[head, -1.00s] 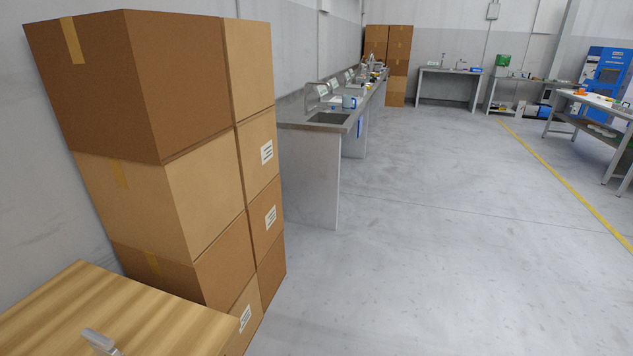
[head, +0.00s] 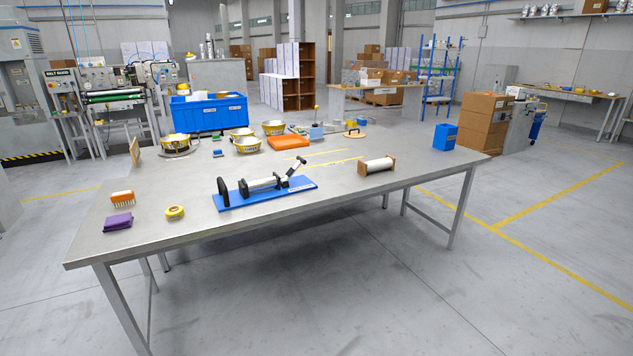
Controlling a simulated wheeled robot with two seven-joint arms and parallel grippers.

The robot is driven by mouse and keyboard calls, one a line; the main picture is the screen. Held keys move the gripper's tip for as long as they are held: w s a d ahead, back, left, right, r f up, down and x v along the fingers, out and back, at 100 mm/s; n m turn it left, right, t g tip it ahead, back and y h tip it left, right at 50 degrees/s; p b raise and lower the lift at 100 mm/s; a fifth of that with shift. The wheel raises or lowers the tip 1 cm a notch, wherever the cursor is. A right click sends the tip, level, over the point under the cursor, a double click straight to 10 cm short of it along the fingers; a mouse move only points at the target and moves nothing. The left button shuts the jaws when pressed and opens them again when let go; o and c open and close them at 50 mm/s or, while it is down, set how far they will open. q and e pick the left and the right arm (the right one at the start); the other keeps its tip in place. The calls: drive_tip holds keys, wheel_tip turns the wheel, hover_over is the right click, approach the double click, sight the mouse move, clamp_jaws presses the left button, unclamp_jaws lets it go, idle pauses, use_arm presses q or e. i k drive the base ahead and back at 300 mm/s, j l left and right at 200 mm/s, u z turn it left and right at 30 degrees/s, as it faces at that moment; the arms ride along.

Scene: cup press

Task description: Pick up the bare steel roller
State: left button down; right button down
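A long metal-topped table (head: 330,205) stands ahead of me in the head view. On its front part, a pale, whitish cylinder (head: 377,165) lies between two brown wooden end blocks. To its left, a blue base plate (head: 232,203) carries black uprights and a light, shiny cylinder (head: 263,183) held level between them, with a black and silver lever at its right end. At this size I cannot tell surely which cylinder is bare steel. Neither of my grippers shows in the head view.
Yellow tape (head: 174,212), a purple cloth (head: 118,221) and a brush (head: 123,198) lie at the table's left. Yellow-banded bowls (head: 247,145), an orange item (head: 288,142) and a blue bin (head: 208,113) stand farther back. A blue box (head: 444,137) stands right. The floor in front is clear.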

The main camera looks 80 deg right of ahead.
sight(262, 184)
drive_tip(key=z, duration=2.35)
